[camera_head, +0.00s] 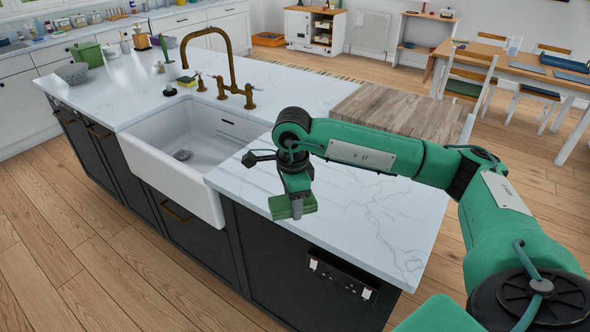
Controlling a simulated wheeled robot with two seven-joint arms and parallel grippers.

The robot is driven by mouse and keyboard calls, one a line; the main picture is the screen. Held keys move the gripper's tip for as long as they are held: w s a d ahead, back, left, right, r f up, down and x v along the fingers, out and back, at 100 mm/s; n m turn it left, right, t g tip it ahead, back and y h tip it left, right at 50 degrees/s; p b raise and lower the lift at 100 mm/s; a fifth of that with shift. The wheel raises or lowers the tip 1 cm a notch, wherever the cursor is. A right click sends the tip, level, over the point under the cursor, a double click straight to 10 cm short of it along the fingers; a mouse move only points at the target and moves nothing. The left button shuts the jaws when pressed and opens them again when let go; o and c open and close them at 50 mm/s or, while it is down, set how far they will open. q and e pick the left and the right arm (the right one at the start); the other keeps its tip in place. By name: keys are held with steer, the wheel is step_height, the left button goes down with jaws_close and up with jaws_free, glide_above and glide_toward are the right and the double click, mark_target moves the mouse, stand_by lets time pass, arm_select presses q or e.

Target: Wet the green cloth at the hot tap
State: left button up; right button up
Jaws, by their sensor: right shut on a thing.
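My right gripper (297,206) is shut on the green cloth (282,211), which hangs folded from its fingers near the front edge of the island top, to the right of the sink. The white sink (205,145) is empty, with a dark drain in its floor. A brass tap (232,75) with a tall curved spout stands behind the sink, its handles at the base (249,96). I cannot tell which handle is the hot one. The cloth is apart from the tap and sink. My left gripper is not in view.
The marble island top (375,225) is clear right of the sink. A wooden board (400,115) lies at its right back. A green pot (87,54), a grey bowl (72,73) and a small plant pot stand left of the tap. A dining table and chairs are at the far right.

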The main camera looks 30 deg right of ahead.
steer(key=s+a+f+n, duration=0.5)
steer(key=s+f+n, duration=0.1)
steer(key=f+n, duration=0.4)
steer(key=s+a+f+n, duration=0.5)
steer(key=f+n, duration=0.6)
steer(key=shift+s+f, duration=0.35)
